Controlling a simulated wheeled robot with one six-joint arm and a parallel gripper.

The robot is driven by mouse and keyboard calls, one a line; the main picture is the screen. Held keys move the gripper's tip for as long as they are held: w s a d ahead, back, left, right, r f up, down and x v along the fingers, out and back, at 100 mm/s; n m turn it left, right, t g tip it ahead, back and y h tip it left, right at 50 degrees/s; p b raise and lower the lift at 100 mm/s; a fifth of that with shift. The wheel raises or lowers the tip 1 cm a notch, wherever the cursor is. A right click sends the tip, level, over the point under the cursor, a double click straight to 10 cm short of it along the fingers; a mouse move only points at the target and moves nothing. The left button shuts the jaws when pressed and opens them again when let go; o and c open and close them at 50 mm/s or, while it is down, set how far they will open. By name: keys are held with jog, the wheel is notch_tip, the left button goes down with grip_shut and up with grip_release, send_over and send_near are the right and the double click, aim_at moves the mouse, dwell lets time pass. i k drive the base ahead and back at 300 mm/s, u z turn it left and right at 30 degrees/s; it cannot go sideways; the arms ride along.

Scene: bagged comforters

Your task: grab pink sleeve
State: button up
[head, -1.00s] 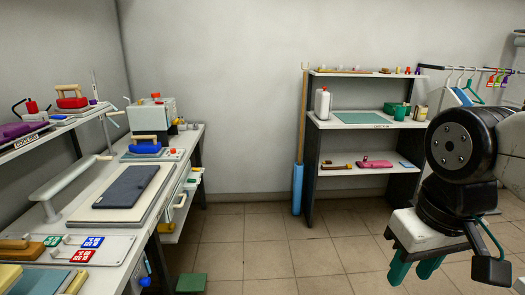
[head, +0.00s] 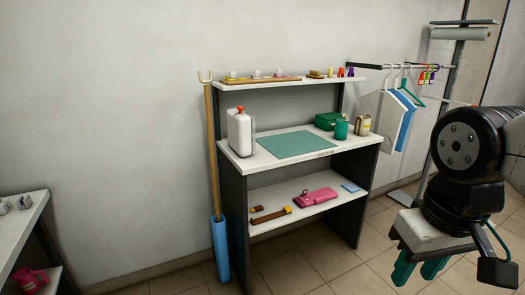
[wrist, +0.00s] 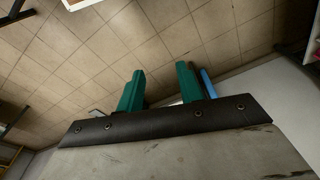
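A pink item (head: 316,196), possibly the sleeve, lies on the lower shelf of the white and dark workbench in the head view. A smaller pink object (head: 32,281) sits low at the left edge; its kind is hard to tell. My gripper (head: 418,272) is at the lower right of the head view, well away from both pink things. Its green fingers stand apart with nothing between them, as the wrist view shows (wrist: 160,88). The wrist view shows mostly floor tiles and neither pink thing clearly.
The workbench (head: 233,195) holds a green mat (head: 298,144), a white bottle (head: 240,132) and green containers (head: 341,128). A wooden pole (head: 211,150) in a blue tube (head: 220,249) leans at its left. Hangers (head: 400,105) hang on a rail at right. Tiled floor (head: 330,265) is clear in front.

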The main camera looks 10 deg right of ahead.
aim_at(317, 196)
jog(key=z, duration=0.5)
jog(key=i, duration=1.55)
jog(key=z, duration=0.55)
